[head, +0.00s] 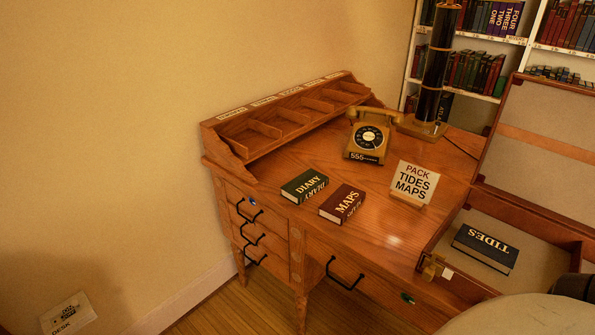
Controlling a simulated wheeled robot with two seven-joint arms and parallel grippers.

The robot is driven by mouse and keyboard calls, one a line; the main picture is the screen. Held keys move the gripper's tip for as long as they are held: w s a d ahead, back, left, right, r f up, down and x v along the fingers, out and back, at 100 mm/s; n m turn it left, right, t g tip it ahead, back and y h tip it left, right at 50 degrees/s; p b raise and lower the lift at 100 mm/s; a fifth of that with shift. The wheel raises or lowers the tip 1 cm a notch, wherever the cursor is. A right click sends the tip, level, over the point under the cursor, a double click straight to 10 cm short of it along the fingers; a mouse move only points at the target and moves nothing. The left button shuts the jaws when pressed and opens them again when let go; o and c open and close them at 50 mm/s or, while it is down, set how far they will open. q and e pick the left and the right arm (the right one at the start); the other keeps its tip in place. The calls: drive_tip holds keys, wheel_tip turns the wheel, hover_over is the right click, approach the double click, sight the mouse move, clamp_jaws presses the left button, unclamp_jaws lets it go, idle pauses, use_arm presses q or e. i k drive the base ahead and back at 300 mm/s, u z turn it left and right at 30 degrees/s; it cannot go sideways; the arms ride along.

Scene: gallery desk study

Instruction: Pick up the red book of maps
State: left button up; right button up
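The red book of maps (342,203) lies flat on the wooden desk (290,225), near its front edge. Neither of my grippers shows in the head view. A pale rounded part, probably of my own body, fills the lower right corner. Nothing is touching the red book.
A card reading PACK TIDES MAPS (414,184) stands right of the red book. A telephone (369,138) and a dark column-like object (436,75) stand behind. An open case (463,210) at right holds a dark TIDES book (485,248). Pigeonholes (225,130) line the desk's back left.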

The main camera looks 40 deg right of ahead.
sight(340, 206)
drive_tip(key=i, duration=2.05)
drive_tip(key=z, duration=1.7)
